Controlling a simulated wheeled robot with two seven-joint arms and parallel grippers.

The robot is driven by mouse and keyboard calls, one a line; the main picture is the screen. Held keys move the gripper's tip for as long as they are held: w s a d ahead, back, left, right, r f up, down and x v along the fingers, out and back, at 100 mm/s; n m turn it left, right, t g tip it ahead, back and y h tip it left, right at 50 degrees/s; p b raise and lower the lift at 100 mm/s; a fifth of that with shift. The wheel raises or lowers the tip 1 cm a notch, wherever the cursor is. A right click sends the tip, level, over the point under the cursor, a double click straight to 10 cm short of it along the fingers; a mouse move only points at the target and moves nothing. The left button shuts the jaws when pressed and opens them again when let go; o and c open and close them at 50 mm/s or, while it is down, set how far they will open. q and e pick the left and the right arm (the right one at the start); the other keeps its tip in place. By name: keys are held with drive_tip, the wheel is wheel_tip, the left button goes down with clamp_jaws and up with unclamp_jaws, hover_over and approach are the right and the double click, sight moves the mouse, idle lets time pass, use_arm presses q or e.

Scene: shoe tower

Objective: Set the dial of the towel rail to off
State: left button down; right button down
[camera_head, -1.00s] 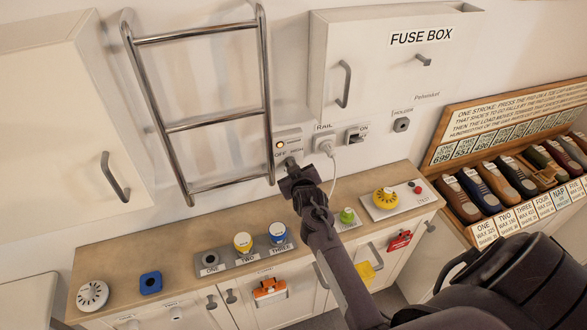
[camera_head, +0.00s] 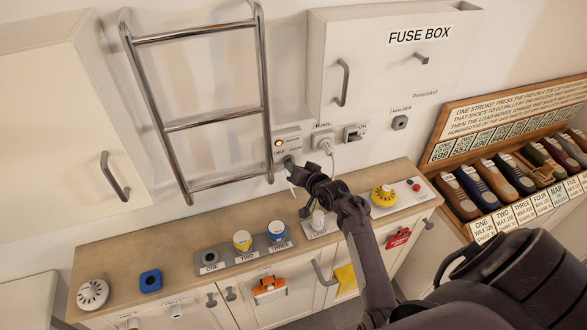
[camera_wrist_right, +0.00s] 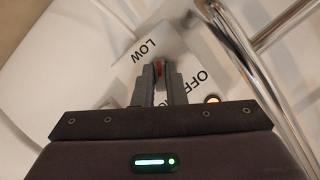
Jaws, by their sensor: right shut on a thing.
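The chrome towel rail (camera_head: 264,80) is on the wall left of centre. Its white control box (camera_head: 287,134), with an orange lamp and the label OFF, is just right of the rail's lower end. My right gripper (camera_head: 290,164) reaches up to the box's lower part. In the right wrist view my gripper (camera_wrist_right: 158,82) is shut on the dial (camera_wrist_right: 158,67), of which a red part shows between the fingertips. LOW is left of the fingers, OFF to the right beside the lit lamp. The dial's exact setting is mostly hidden. My left gripper is out of view.
A socket with a white plug (camera_head: 324,143) and a switch (camera_head: 355,132) sit right of the box, under the fuse box (camera_head: 385,70). The counter (camera_head: 190,240) below carries buttons and knobs. The rail's tubing passes close to my gripper.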

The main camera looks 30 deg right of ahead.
drive_tip(key=m+t+b, duration=0.1)
drive_tip(key=m+t, duration=0.1)
drive_tip(key=m, duration=0.4)
drive_tip(key=m+t+b, duration=0.1)
drive_tip(key=m+t, duration=0.1)
drive_tip(key=m, duration=0.4)
drive_tip(key=f+m+t+y+b, duration=0.1)
drive_tip(key=m+t+b, duration=0.1)
drive_tip(key=m, duration=0.4)
drive_tip(key=shift+t, duration=0.3)
drive_tip(key=shift+m, duration=0.4)
drive_tip(key=c, duration=1.5)
unclamp_jaws()
drive_tip(key=shift+r, duration=0.15)
drive_tip(key=b+v, duration=0.1)
drive_tip(key=v, duration=0.6)
drive_tip(key=shift+s, duration=0.35)
